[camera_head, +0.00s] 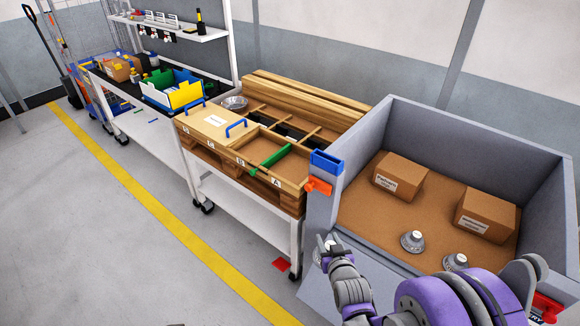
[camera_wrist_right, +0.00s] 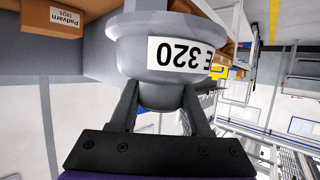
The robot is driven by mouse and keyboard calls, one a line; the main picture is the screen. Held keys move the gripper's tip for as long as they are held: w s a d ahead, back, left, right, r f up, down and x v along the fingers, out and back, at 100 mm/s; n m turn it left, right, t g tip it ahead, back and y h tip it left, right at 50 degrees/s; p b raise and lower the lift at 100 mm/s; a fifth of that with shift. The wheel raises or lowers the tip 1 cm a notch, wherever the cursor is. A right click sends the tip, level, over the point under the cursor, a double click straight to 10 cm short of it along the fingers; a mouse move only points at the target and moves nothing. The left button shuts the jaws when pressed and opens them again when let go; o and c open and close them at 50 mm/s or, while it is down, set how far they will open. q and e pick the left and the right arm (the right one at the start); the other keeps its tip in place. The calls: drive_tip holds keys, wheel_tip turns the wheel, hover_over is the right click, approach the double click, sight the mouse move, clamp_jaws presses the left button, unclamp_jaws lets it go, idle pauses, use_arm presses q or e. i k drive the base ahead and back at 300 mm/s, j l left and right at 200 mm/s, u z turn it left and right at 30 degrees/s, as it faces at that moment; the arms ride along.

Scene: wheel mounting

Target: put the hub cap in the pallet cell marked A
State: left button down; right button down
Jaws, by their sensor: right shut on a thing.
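The hub cap (camera_wrist_right: 165,50), a grey flanged piece with a white label reading "E 320", is held between the fingers of my right gripper (camera_wrist_right: 160,105). In the head view my right gripper (camera_head: 330,246) is low, in front of the grey crate's left corner; the piece shows only small there. The pallet cell marked A (camera_head: 290,169) is the near right cell of the wooden pallet, beside a green divider (camera_head: 272,158). It looks open and empty. My left gripper is out of view.
The grey crate (camera_head: 440,120) holds two cartons (camera_head: 400,176) and two similar grey pieces (camera_head: 412,240). A blue holder (camera_head: 326,162) and an orange part (camera_head: 318,186) sit at its corner beside cell A. A wooden lid (camera_head: 214,121) with blue handles covers the pallet's left part.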

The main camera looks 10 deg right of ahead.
sight(295, 178)
drive_tip(key=i+j+z, duration=0.1)
drive_tip(key=i+j, duration=0.3)
drive_tip(key=j, duration=0.25)
drive_tip(key=i+j+z, duration=0.15)
drive_tip(key=j, duration=0.2)
drive_tip(key=i+j, duration=0.2)
drive_tip(key=j, duration=0.15)
drive_tip(key=i+j+z, duration=0.15)
drive_tip(key=j, duration=0.2)
drive_tip(key=i+j, duration=0.1)
drive_tip(key=i, duration=0.25)
drive_tip(key=i+j+z, duration=0.1)
drive_tip(key=i, duration=0.2)
